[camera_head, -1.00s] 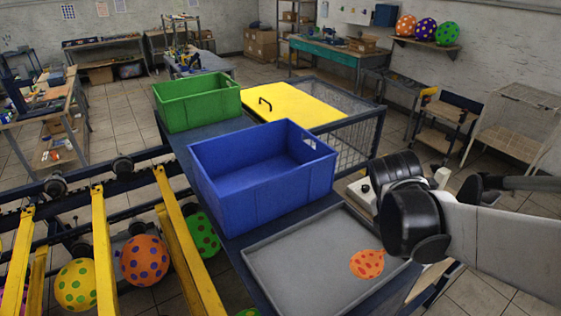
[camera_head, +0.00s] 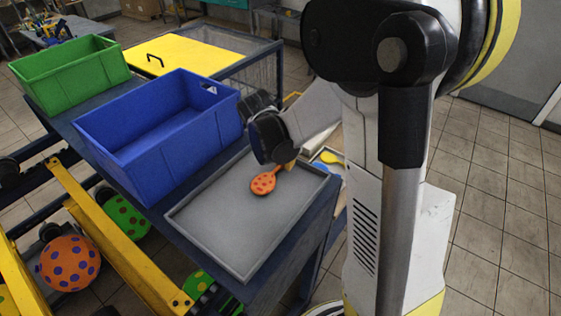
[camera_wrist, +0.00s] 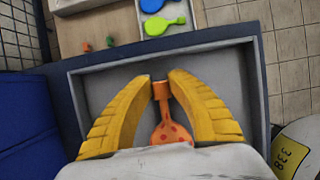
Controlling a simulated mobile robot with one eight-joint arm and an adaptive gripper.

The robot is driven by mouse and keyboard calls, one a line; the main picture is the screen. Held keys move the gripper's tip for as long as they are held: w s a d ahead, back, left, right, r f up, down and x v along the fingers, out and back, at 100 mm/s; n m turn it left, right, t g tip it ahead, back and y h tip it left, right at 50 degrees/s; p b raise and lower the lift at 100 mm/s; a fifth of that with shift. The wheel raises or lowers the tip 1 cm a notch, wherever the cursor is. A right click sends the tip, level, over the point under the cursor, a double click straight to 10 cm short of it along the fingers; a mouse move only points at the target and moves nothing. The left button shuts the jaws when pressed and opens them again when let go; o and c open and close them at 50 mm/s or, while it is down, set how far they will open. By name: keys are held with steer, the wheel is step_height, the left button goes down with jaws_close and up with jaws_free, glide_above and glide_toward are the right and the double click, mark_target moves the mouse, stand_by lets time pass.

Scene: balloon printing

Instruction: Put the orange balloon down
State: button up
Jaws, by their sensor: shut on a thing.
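The orange balloon (camera_head: 263,183) is flat and uninflated, with red spots, and shows over the grey tray (camera_head: 225,250). In the wrist view the balloon (camera_wrist: 170,134) hangs back from its neck between the yellow fingers. My gripper (camera_wrist: 161,85) is shut on the neck. In the head view my gripper (camera_head: 289,165) is at the tray's far right side, partly hidden by my wrist. I cannot tell whether the balloon touches the tray floor. The tray (camera_wrist: 222,62) is otherwise empty.
A blue crate (camera_head: 160,150) stands left of the tray, with a green crate (camera_head: 70,70) behind it. A yellow lid (camera_head: 180,50) is at the back. Blue and yellow-green flat balloons (camera_wrist: 165,24) lie in a box beyond the tray. Inflated spotted balloons (camera_head: 68,263) sit lower left.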

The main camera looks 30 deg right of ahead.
steer(key=shift+f, duration=0.25)
steer(key=shift+f, duration=0.2)
steer(key=o, duration=0.7)
steer(key=shift+r, duration=0.15)
